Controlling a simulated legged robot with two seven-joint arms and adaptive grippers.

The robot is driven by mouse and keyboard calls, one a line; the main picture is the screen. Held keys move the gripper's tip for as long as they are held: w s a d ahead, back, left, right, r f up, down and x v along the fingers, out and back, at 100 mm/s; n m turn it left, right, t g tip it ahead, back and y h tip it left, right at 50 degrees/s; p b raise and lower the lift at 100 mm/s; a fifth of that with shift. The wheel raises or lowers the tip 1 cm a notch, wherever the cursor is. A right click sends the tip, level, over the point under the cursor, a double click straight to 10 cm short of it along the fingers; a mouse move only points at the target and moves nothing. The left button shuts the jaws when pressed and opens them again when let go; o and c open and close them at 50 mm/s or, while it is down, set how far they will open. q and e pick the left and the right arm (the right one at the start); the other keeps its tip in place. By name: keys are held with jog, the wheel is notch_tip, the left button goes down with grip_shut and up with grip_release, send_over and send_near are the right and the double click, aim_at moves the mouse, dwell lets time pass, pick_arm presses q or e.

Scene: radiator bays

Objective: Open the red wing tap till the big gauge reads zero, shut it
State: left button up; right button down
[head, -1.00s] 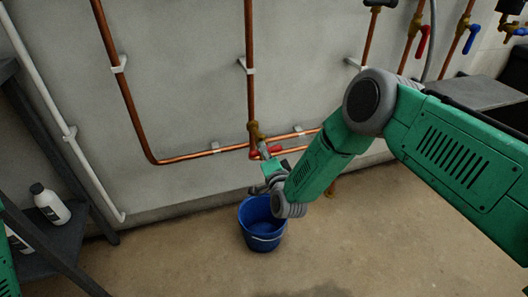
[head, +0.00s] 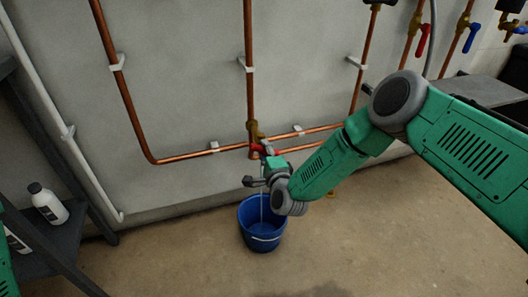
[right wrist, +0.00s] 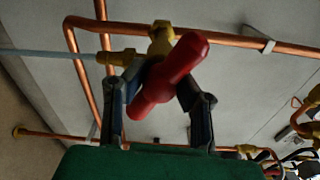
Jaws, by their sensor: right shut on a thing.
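The red wing tap (head: 258,148) sits on a brass valve at the foot of the vertical copper pipe, low on the wall. In the right wrist view its red handle (right wrist: 178,68) lies slanted between my fingers. My right gripper (right wrist: 158,86) is shut on this handle; in the head view the gripper (head: 268,158) partly hides it. A pale stream of water (right wrist: 50,53) runs from the brass outlet. In the head view it falls into the blue bucket (head: 255,218) on the floor below. The big gauge is not in view. My left gripper is not in view.
Copper pipes (head: 132,105) run along the grey wall. A dark shelf with a white bottle (head: 48,204) stands at the left. Other valves with red (head: 422,40) and blue levers (head: 471,38) are at the upper right. The floor around the bucket is clear.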

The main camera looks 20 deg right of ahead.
jog(key=m, duration=0.2)
jog(key=m+b, duration=0.1)
jog(key=shift+s+d+f+m, duration=0.1)
jog(key=shift+s+f+m, duration=0.1)
jog(key=shift+f+m, duration=0.2)
jog(key=shift+m, duration=1.7)
jog(key=c, duration=1.3)
grip_release()
jog(key=shift+o, duration=0.7)
jog(key=shift+r, duration=0.2)
jog(key=shift+s, duration=0.15)
jog(key=s, duration=1.1)
jog(key=shift+s+d+r, duration=0.15)
jog(key=shift+s+d, duration=0.05)
jog(key=shift+s, duration=0.1)
jog(key=shift+y, duration=0.3)
